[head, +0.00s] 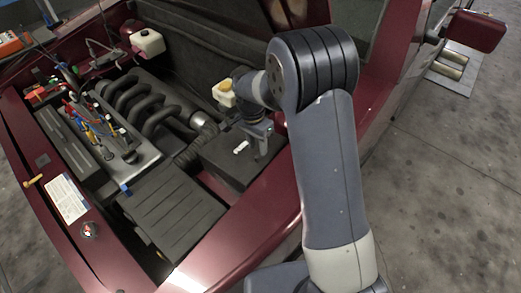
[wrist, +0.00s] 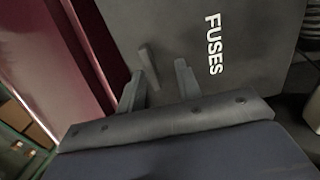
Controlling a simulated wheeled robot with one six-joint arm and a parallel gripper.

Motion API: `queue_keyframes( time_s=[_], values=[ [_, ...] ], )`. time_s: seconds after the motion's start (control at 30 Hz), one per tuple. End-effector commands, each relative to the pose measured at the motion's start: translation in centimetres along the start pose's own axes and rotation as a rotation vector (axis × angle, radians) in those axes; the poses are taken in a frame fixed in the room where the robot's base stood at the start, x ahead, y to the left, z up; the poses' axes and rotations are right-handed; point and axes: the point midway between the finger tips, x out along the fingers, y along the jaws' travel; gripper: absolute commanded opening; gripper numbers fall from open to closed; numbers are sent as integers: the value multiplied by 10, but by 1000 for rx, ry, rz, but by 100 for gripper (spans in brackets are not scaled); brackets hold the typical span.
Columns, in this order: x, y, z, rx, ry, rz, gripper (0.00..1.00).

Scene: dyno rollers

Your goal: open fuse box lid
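The fuse box lid (head: 225,160) is a flat dark panel with a small white label, at the right side of the engine bay in the head view. In the wrist view the lid (wrist: 255,50) fills the upper middle, with white "FUSES" lettering, and looks closed. My gripper (head: 260,150) is over the lid's right part, close to the fender. In the wrist view my gripper (wrist: 160,85) has its two fingers apart. A small grey tab (wrist: 148,66) stands between and just beyond the fingers. I cannot tell whether either finger touches it.
The dark red fender (head: 235,235) runs along the near side of the box. A ribbed hose (head: 195,150) and a yellow-capped reservoir (head: 225,92) lie close by. A flat black cover (head: 170,210) is to the lower left.

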Motion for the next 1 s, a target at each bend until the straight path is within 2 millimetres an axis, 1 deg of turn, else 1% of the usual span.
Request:
queue_keyframes(
  time_s=[0.03, 0.2, 0.73, 0.87, 1.0],
  values=[
    [6, 3, 0, 1, 0, -1, 33],
    [12, 8, 0, 0, 0, -4, 33],
    [12, 8, -1, -1, 0, -4, 33],
    [7, 6, -1, -1, 1, -4, 33],
    [-9, -3, -1, -1, 2, -1, 33]
  ],
)
